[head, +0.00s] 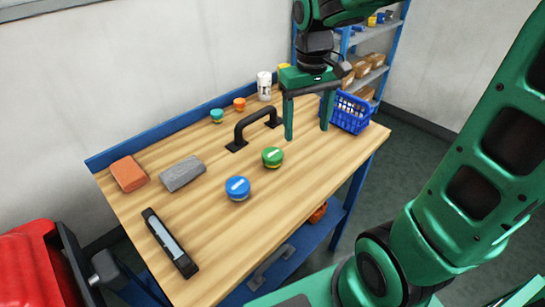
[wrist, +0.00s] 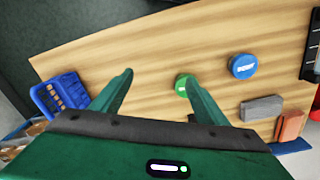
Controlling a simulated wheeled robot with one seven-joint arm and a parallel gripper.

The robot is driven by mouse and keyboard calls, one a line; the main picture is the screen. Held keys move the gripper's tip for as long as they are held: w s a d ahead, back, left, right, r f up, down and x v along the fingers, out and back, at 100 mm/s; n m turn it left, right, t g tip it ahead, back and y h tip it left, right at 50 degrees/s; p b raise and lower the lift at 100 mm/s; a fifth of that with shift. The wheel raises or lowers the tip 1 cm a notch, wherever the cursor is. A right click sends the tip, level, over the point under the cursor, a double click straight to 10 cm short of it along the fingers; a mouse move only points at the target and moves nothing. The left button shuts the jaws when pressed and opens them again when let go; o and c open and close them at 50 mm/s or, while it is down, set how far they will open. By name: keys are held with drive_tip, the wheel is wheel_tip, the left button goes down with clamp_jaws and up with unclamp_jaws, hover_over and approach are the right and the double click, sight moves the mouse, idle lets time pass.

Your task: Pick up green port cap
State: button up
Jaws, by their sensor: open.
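The green port cap (head: 272,157) is a round green disc with a white label and a yellowish lower rim. It lies on the wooden workbench (head: 220,245), near the middle. In the wrist view the green cap (wrist: 183,84) shows beside one finger, which partly covers it. My gripper (head: 307,133) is open and empty, with both fingers pointing down above the bench. In the head view it is to the right of and behind the cap. Its spread fingers also show in the wrist view (wrist: 158,82).
A blue cap (head: 237,188) lies left of the green one. A black handle (head: 255,129) stands behind it. A blue basket (head: 350,113) is at the right edge. A grey block (head: 182,173), an orange block (head: 129,173) and a black level (head: 170,242) lie left. The front right is clear.

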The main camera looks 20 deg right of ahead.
drive_tip(key=w+a+n, duration=0.2)
drive_tip(key=w+a, duration=0.2)
drive_tip(key=a, duration=0.2)
hover_over(272, 152)
drive_tip(key=f, duration=0.5)
drive_tip(key=shift+s+d, duration=0.35)
drive_tip(key=shift+f, duration=0.5)
drive_tip(key=f, duration=0.3)
drive_tip(key=shift+w+a+f, duration=0.25)
drive_tip(key=shift+a+f, duration=0.15)
drive_tip(key=shift+f, duration=0.7)
drive_tip(key=shift+c, duration=0.4)
drive_tip(key=c, duration=1)
drive_tip(key=shift+c, duration=0.2)
